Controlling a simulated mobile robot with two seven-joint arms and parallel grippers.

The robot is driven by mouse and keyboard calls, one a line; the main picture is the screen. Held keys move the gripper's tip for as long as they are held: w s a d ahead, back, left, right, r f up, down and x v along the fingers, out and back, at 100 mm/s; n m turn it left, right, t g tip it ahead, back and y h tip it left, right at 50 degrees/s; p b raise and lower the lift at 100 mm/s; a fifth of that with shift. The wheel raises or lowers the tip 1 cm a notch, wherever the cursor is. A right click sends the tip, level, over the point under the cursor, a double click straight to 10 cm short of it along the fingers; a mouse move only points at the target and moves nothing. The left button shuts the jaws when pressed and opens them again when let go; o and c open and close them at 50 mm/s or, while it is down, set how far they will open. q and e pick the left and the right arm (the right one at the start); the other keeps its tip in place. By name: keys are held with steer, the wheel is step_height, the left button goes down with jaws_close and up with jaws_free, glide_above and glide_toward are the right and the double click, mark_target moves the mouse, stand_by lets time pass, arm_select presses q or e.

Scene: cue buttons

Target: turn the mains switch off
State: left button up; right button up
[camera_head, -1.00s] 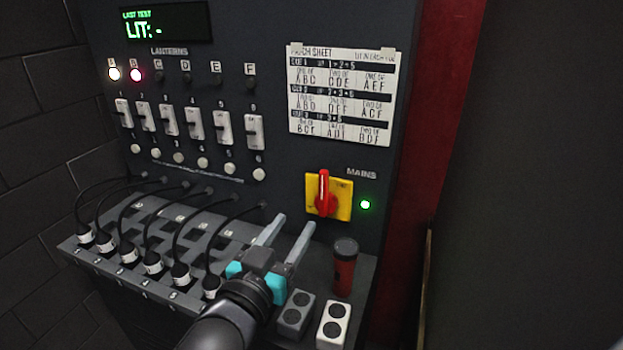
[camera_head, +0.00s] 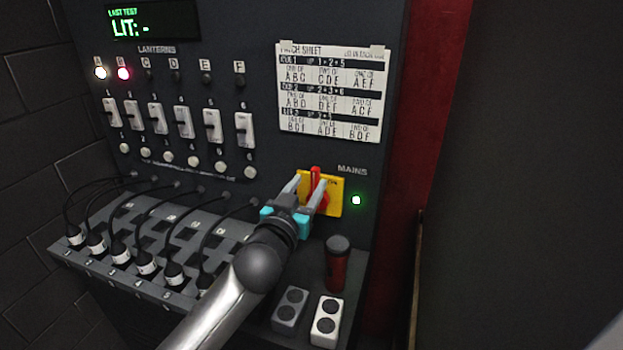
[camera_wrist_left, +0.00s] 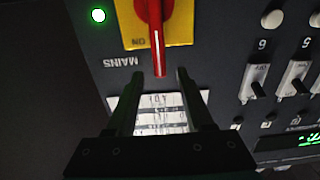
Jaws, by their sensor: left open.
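The mains switch is a red handle (camera_head: 315,180) on a yellow plate (camera_head: 334,197), at the lower right of the dark panel. The handle points up, and a green lamp (camera_head: 356,200) glows to its right. My left gripper (camera_head: 307,187) is open in front of the switch, one finger on each side of the handle in the head view. In the left wrist view the red handle (camera_wrist_left: 157,40) points toward the gap between the open fingers (camera_wrist_left: 157,75), with its tip near their ends. I cannot tell whether they touch. My right gripper is not in view.
Left of the switch are a row of white lantern switches (camera_head: 183,122) and plugged black cables (camera_head: 145,265) on a ledge. A patch sheet (camera_head: 331,95) hangs above. A dark red cup (camera_head: 338,265) and two button boxes (camera_head: 327,322) stand on the ledge below.

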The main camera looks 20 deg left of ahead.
arm_select(q)
steer(key=shift+w+d, duration=0.1)
steer(key=shift+w, duration=1.3)
steer(key=shift+c, duration=0.2)
jaws_close()
